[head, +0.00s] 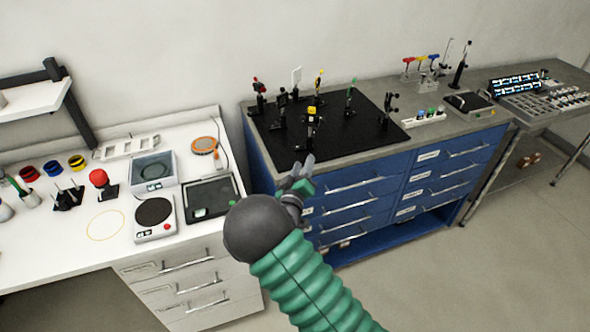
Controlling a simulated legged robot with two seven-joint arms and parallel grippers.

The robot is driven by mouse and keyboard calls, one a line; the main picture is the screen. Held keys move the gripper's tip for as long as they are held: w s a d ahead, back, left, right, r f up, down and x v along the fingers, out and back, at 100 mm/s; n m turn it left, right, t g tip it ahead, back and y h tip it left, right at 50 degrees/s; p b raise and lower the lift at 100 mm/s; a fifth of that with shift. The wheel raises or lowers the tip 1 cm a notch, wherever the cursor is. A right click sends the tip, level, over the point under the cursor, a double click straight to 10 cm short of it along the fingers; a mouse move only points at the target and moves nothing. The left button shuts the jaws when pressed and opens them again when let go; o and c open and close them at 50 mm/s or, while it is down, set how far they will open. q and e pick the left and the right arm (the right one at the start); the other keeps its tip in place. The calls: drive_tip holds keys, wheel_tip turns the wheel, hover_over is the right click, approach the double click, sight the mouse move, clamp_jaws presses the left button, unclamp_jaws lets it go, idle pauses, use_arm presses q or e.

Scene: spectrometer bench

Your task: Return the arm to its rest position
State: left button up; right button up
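My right arm, with a green ribbed sleeve and a dark grey round joint, reaches up from the bottom of the head view. My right gripper (297,172) is small and grey, in front of the near left edge of the blue cabinet's top. Its fingers look spread, with nothing seen between them. It looks clear of the black breadboard (345,134); the exact distance is hard to tell. My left gripper is not in view.
The breadboard carries several optical mounts (311,124). The blue drawer cabinet (390,188) stands close behind my gripper. Floor (450,290) at lower right is free.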

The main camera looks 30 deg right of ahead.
drive_tip(key=s+a+f+g+y, duration=0.25)
drive_tip(key=a+f+y, duration=0.2)
drive_tip(key=a, duration=0.25)
drive_tip(key=s+a+f+g+y, duration=0.1)
drive_tip(key=s+a+f+y, duration=0.2)
drive_tip(key=a+y, duration=0.25)
drive_tip(key=s+a+g+y, duration=0.1)
drive_tip(key=s+a+g, duration=0.2)
drive_tip(key=s, duration=0.7)
drive_tip(key=s+a+n+g+y, duration=0.1)
drive_tip(key=s+a+g+y, duration=0.1)
drive_tip(key=s+a, duration=0.4)
drive_tip(key=s+g, duration=0.1)
drive_tip(key=s, duration=0.3)
drive_tip(key=shift+s+f, duration=0.1)
drive_tip(key=shift+s, duration=0.05)
